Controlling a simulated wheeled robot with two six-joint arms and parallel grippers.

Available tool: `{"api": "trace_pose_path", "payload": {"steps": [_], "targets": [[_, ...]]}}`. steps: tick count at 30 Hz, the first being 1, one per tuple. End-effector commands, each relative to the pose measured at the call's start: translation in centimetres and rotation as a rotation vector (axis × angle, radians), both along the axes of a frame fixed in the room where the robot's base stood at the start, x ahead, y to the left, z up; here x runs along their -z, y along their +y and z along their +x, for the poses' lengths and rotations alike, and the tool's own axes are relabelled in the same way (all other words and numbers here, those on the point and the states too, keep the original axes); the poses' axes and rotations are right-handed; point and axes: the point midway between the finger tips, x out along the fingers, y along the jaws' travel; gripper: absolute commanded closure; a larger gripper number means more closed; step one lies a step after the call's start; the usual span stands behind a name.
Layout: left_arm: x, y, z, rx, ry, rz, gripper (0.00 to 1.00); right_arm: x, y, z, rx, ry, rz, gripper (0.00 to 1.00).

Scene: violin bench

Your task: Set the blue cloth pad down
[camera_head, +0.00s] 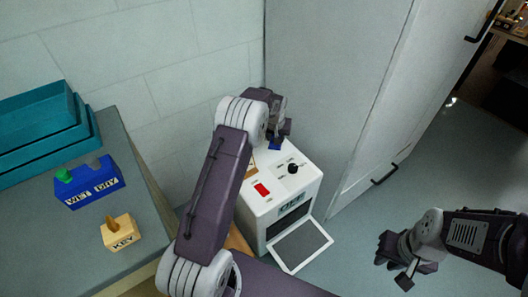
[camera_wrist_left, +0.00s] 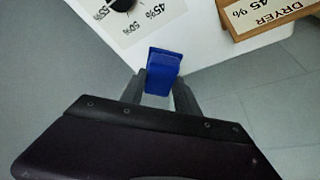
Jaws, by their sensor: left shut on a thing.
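The blue cloth pad (camera_wrist_left: 165,62) is a small blue block between the fingertips of my left gripper (camera_wrist_left: 160,84) in the left wrist view. The left gripper is shut on it. In the head view, the left gripper (camera_head: 278,125) is over the back of a white dryer box (camera_head: 265,212), with a bit of the blue pad (camera_head: 284,128) showing at its tip. The pad appears close to the box's top edge; I cannot tell whether it touches. My right gripper (camera_head: 396,264) is empty at the lower right, with its fingers apart.
The dryer has a black dial (camera_head: 293,168), a red switch (camera_head: 262,189) and a lowered front door (camera_head: 301,244). A wooden DRYER 45% sign (camera_wrist_left: 262,14) stands beside the dial. A bench at left holds a blue WET/DRY box (camera_head: 90,185), KEY block (camera_head: 121,232) and teal trays (camera_head: 40,130).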

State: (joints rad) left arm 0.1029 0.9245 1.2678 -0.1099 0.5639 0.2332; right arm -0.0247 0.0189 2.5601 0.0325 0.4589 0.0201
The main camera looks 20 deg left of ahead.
Motion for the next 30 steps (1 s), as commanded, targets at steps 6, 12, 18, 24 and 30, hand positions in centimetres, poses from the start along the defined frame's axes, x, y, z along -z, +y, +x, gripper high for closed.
{"api": "trace_pose_path", "payload": {"steps": [6,12,18,24,30], "targets": [[2.4,3.7,-0.8,-0.001,0.000,0.000,0.95,1.3,0.0,0.0,0.000,0.000,0.000,0.80],[2.8,4.1,-0.9,0.000,0.000,-0.001,0.95,1.4,0.0,0.0,0.000,0.000,0.000,0.80],[6.4,4.1,-0.9,0.001,0.002,0.000,0.95,3.1,0.0,0.0,0.000,0.000,0.000,0.80],[6.5,4.1,-0.8,0.001,-0.001,0.001,0.95,2.9,0.0,0.0,0.000,0.000,0.000,0.80],[6.8,4.0,-0.9,0.001,0.000,0.000,0.60,3.1,0.0,0.0,0.000,0.000,0.000,0.80]]}}
